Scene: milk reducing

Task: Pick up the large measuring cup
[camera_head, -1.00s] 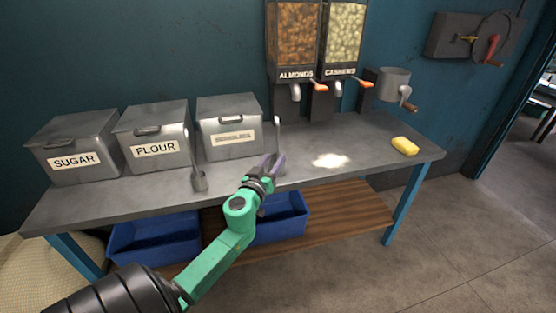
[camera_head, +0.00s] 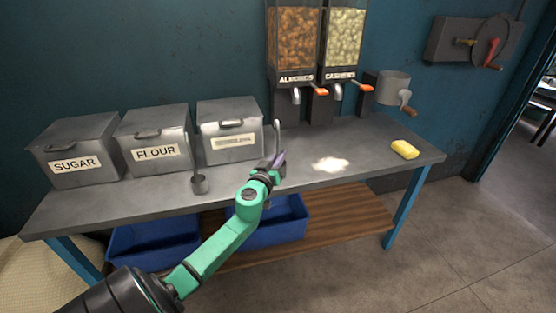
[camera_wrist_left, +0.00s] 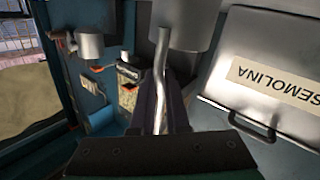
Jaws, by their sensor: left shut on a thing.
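My left gripper (camera_head: 276,161) is over the tabletop in front of the semolina bin. It is shut on the upright metal handle of a measuring cup (camera_head: 277,136). In the left wrist view the handle (camera_wrist_left: 161,75) runs between the fingers, and the large metal cup body (camera_wrist_left: 183,22) shows at the top edge, cut off. In the head view the cup body is hidden behind the gripper, so I cannot tell whether it touches the table. My right gripper is not in view.
Sugar (camera_head: 74,148), flour (camera_head: 156,141) and semolina (camera_head: 230,128) bins line the back left of the table (camera_head: 370,150). Nut dispensers (camera_head: 315,40) and a hand grinder (camera_head: 392,86) stand behind. White powder (camera_head: 331,164) and a yellow sponge (camera_head: 404,149) lie to the right.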

